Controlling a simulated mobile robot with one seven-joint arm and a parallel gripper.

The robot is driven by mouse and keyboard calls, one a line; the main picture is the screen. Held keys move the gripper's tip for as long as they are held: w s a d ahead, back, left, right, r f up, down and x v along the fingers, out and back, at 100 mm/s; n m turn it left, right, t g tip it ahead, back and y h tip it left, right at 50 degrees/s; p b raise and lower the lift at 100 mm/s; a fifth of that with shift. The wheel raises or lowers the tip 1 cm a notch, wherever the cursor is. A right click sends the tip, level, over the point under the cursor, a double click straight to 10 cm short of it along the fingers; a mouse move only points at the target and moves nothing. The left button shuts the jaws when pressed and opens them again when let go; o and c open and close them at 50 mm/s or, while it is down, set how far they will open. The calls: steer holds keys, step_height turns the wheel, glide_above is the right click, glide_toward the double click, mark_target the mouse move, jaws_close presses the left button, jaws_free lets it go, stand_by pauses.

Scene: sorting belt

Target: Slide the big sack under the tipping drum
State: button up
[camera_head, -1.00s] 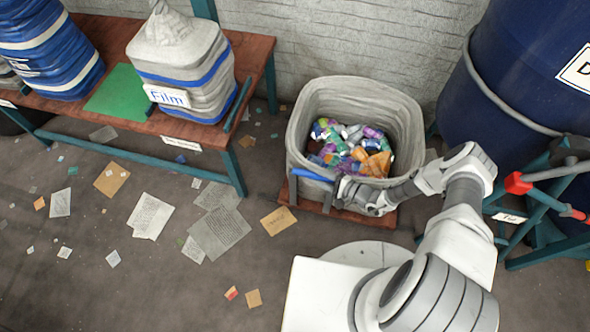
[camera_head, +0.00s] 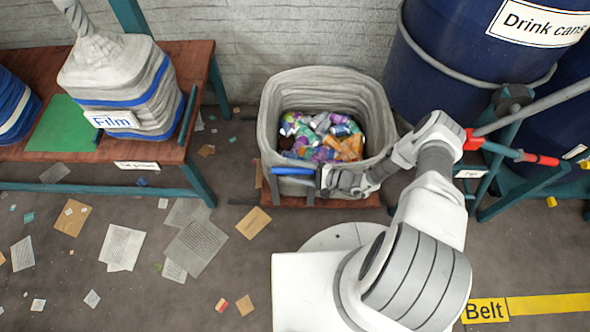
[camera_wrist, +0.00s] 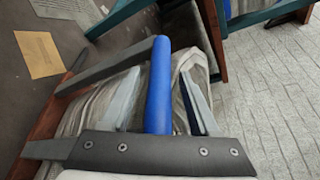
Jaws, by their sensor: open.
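The big sack (camera_head: 276,130) is grey, open-topped and holds many coloured cans. It stands upright on a low red-brown board (camera_head: 345,202) with a frame at its front. A blue handle bar (camera_head: 294,171) is on that frame; it also shows in the wrist view (camera_wrist: 159,85). My gripper (camera_head: 318,181) is at the sack's front, by the handle. In the wrist view its open fingers (camera_wrist: 158,103) lie on either side of the blue bar. A large blue drum (camera_head: 440,62) labelled "Drink cans" stands right of the sack, apparently the tipping drum.
A bench (camera_head: 190,60) at the left carries a grey "Film" bag (camera_head: 125,75). A teal stand (camera_head: 512,160) with a red-gripped lever (camera_head: 472,139) is at the right. A yellow "Belt" floor mark (camera_head: 487,311) lies front right. Papers litter the open floor at left.

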steer(key=p+v, duration=0.3)
steer(key=v, duration=1.4)
steer(key=shift+d, duration=0.2)
